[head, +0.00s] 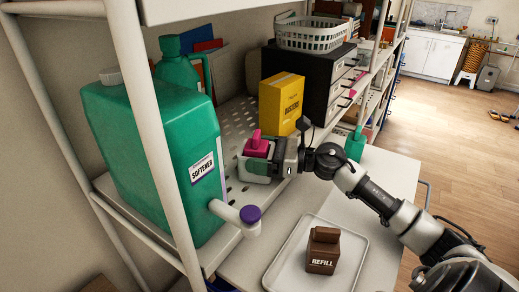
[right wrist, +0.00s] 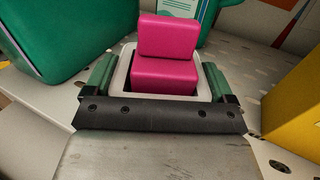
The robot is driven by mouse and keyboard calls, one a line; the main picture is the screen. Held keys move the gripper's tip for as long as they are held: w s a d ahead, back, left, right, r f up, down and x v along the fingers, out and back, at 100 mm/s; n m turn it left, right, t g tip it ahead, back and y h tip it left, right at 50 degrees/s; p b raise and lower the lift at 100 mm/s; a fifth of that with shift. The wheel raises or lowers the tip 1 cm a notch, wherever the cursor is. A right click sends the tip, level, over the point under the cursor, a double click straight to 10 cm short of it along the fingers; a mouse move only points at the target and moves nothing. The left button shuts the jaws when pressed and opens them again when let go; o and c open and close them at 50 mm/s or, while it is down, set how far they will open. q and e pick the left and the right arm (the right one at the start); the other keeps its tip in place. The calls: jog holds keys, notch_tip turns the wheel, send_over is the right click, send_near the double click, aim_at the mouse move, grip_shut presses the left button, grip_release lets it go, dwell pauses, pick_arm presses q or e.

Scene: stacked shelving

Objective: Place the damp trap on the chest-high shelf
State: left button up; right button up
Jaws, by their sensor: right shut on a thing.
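The damp trap (head: 256,165) appears to be the small white tub with a pink top, between the green jug and the yellow box. My right gripper (head: 274,160) is shut on it. In the right wrist view the damp trap (right wrist: 166,75) sits upright between the two green-sided fingers. It is at or just over the perforated grey shelf (head: 228,122); I cannot tell whether its base touches. My left gripper is not in view.
A big green softener jug (head: 155,150) stands left, its spout with a purple cap jutting past the shelf's front. A yellow box (head: 281,102) and black drawers (head: 318,85) stand right. Below, a white tray (head: 345,270) holds a brown refill pack (head: 323,252). White posts (head: 150,120) frame the shelf.

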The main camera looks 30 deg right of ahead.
jog(key=shift+f+b, duration=0.15)
jog(key=shift+b, duration=0.15)
jog(key=o, duration=0.8)
